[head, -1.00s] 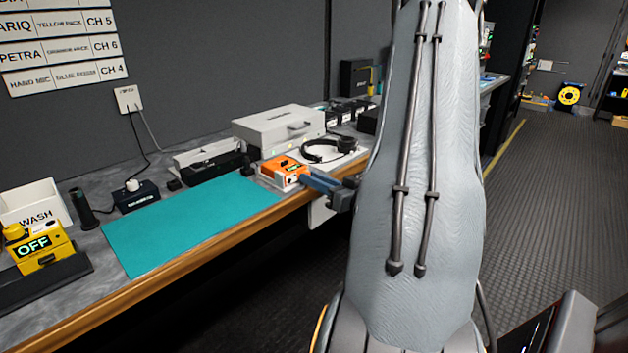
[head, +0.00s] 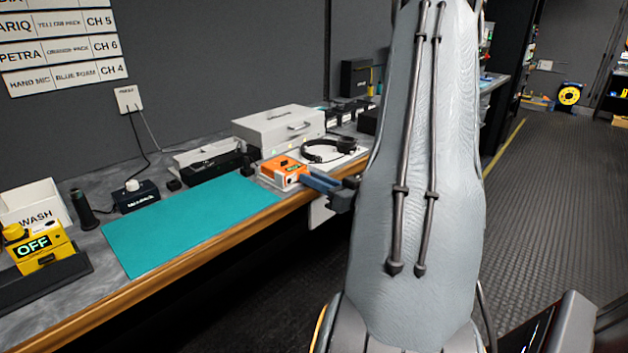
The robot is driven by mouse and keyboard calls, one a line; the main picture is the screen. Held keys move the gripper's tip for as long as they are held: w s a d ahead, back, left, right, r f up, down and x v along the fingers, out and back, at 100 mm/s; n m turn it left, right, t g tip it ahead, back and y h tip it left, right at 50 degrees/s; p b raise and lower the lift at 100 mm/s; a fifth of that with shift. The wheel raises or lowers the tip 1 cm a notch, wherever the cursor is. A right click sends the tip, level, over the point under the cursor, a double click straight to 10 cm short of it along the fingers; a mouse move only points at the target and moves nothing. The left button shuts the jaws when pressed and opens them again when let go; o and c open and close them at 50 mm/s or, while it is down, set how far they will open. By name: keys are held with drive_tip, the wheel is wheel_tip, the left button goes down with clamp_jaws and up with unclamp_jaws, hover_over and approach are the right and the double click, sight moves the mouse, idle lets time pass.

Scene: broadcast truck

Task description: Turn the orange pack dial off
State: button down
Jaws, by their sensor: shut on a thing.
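The orange pack (head: 282,170) lies on the bench at the right end of the teal mat, close to the front edge. A small dark display and light marks show on it, too small to read. My gripper (head: 312,181) reaches in from the right, its blue-grey fingers at the pack's right end, where the dial would be hidden from view. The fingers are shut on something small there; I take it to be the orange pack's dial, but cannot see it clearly.
A yellow pack (head: 42,248) reading OFF stands in a black holder at left. The teal mat (head: 185,225) is bare. Headphones (head: 328,150) and a grey case (head: 279,128) lie behind the orange pack. My arm blocks the middle right.

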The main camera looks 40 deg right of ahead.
drive_tip(key=shift+n, duration=0.4)
drive_tip(key=c, duration=1.6)
unclamp_jaws()
drive_tip(key=shift+o, duration=0.2)
drive_tip(key=shift+s, duration=0.1)
drive_tip(key=s, duration=0.7)
drive_tip(key=shift+s+d+b, duration=0.3)
